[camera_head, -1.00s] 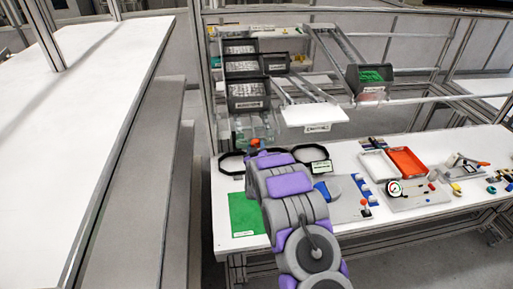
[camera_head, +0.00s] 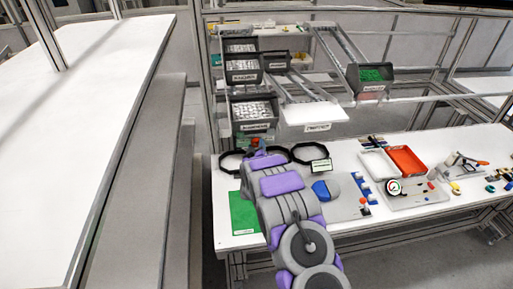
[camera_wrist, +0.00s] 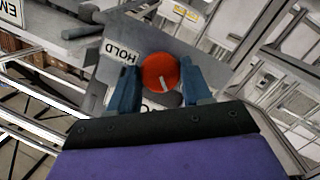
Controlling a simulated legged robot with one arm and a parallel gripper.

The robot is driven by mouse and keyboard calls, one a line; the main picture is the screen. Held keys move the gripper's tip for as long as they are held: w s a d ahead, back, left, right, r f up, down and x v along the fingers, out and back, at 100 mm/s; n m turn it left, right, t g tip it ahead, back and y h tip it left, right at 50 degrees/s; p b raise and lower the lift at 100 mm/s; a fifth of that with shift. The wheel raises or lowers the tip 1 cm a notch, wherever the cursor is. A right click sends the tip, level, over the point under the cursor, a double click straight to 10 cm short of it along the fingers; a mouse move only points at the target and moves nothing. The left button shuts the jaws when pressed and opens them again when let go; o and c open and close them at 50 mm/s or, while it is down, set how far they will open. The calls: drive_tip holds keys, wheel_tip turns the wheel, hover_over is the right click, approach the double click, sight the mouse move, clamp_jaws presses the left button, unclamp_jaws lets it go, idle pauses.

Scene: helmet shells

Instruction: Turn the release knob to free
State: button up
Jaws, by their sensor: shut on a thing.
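The round red release knob (camera_wrist: 160,73) with a white pointer line sits on a grey panel (camera_wrist: 98,88) in the wrist view. My gripper (camera_wrist: 159,66) has its two blue fingers on either side of the knob, shut on it. The pointer line is toward the lower edge of the picture, away from the HOLD label (camera_wrist: 121,51). A second label (camera_wrist: 152,104) below the knob is mostly hidden by my gripper. In the head view my arm covers most of the knob's place, below the lowest grey bin (camera_head: 254,127).
Two more bins (camera_head: 240,77) sit higher on the rack. A bin with green parts (camera_head: 371,86) stands on the right chute. The bench holds black rings (camera_head: 309,147), a green mat (camera_head: 243,215), a red tray (camera_head: 407,160) and a gauge board (camera_head: 415,203).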

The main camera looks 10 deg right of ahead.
drive_tip(key=shift+f, duration=0.15)
drive_tip(key=o, duration=1.1)
drive_tip(key=shift+a, duration=0.15)
drive_tip(key=shift+c, duration=0.2)
drive_tip(key=v, duration=1.7)
drive_tip(key=shift+s+a, duration=0.1)
drive_tip(key=shift+a, duration=0.05)
